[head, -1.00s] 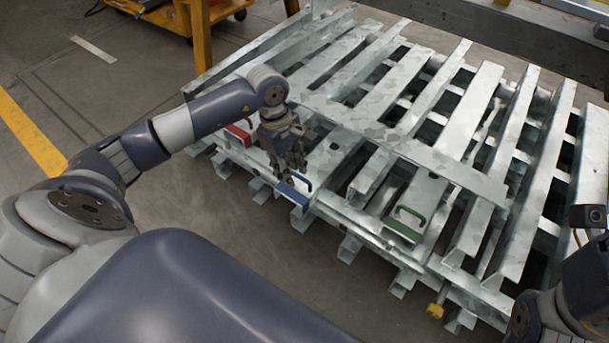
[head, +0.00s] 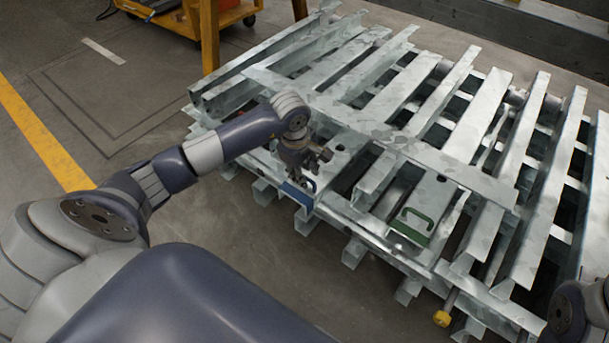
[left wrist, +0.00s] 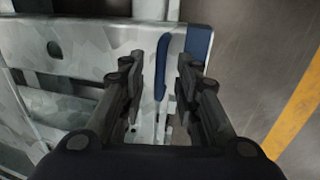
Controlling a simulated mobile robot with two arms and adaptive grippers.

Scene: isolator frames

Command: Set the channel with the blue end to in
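The channel with the blue end (head: 296,195) lies at the near edge of the metal frame, its end towards me. In the left wrist view its blue end plate (left wrist: 199,42) and blue handle (left wrist: 161,68) show. My left gripper (head: 306,182) is over this end, pointing down. In the left wrist view its two fingers (left wrist: 161,62) are apart, with the handle showing between them. I cannot tell whether they touch it. My right gripper is out of view; only part of my right arm shows at the lower right.
A green-ended channel (head: 412,223) with a green handle lies to the right. A yellow knob (head: 442,318) sticks out at the frame's near edge. Metal slats (head: 480,115) fill the frame behind. A yellow cart (head: 190,15) stands at the back left. The floor at left is clear.

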